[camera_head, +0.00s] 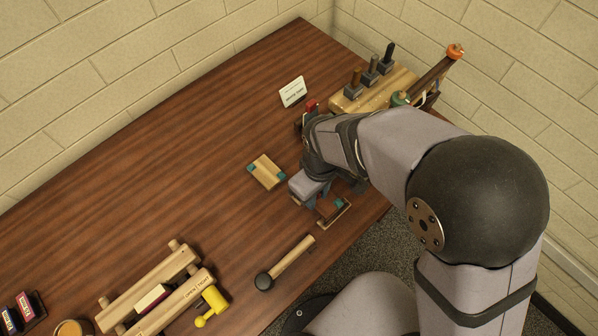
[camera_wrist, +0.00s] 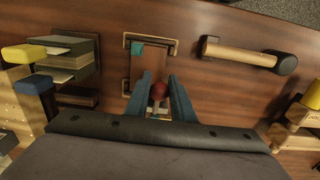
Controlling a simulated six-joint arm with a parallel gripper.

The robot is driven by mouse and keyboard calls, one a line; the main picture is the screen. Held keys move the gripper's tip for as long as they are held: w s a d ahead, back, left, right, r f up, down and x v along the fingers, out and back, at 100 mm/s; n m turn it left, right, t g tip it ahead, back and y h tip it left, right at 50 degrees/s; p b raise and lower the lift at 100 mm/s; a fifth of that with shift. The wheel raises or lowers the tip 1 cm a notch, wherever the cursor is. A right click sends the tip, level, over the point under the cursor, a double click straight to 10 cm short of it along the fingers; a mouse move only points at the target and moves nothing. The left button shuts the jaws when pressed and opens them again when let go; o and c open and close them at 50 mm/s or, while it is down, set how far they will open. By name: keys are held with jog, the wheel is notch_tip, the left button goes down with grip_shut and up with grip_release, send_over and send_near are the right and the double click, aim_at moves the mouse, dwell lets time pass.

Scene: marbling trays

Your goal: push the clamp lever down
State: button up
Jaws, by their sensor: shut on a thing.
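The clamp (camera_head: 142,287) is a pair of pale wooden bars at the lower left in the head view, with small print on the front bar. Its lever looks to be the yellow piece (camera_head: 214,299) with a round knob at the right end; part of it shows at the right edge of the wrist view (camera_wrist: 313,95). My gripper (camera_wrist: 160,92) is up and right of the clamp in the head view, well apart from it. Its blue fingers are shut on a small dark red knob (camera_wrist: 158,90). My arm hides this knob in the head view.
A wooden-handled tool with a black head (camera_head: 288,262) lies between gripper and clamp. The table's middle left is clear.

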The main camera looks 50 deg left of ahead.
jog(key=shift+d+f, duration=0.15)
jog(key=shift+f, duration=0.1)
